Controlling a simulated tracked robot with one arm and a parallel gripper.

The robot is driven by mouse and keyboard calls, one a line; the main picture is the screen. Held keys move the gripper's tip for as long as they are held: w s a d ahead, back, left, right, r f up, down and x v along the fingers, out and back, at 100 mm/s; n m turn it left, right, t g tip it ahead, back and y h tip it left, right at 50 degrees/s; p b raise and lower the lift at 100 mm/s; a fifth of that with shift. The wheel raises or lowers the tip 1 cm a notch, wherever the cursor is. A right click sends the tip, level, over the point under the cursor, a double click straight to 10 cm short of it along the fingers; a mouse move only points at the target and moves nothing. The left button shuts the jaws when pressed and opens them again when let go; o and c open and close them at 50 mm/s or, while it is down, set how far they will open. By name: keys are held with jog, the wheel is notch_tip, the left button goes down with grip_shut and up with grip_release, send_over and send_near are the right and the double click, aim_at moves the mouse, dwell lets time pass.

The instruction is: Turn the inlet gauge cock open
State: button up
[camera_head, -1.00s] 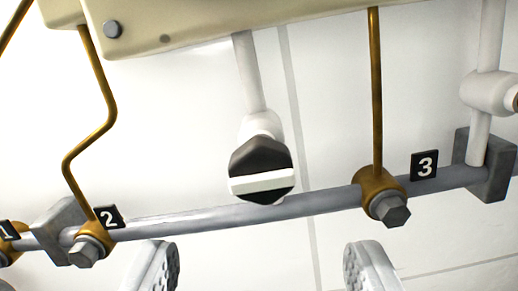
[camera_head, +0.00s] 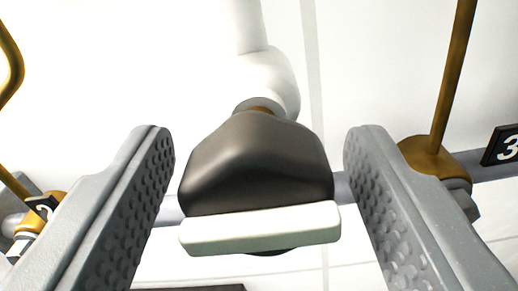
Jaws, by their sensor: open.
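The cock's dark knob (camera_head: 255,165) fills the middle of the view, with a pale bar (camera_head: 262,228) lying across its face, close to level in the picture. Behind it is a white valve body (camera_head: 275,80) on a white pipe. My gripper (camera_head: 258,165) is open, with one ridged grey finger on each side of the knob. I see a gap between each finger and the knob, so neither appears to touch it. No label on this cock is readable.
A grey rail runs behind the knob. A brass fitting with a thin brass pipe (camera_head: 453,80) stands right, beside a black tag marked 3 (camera_head: 503,146). Another brass fitting (camera_head: 45,211) sits at left, partly behind the left finger. The wall behind is white.

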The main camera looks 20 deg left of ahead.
jog(key=c, duration=1)
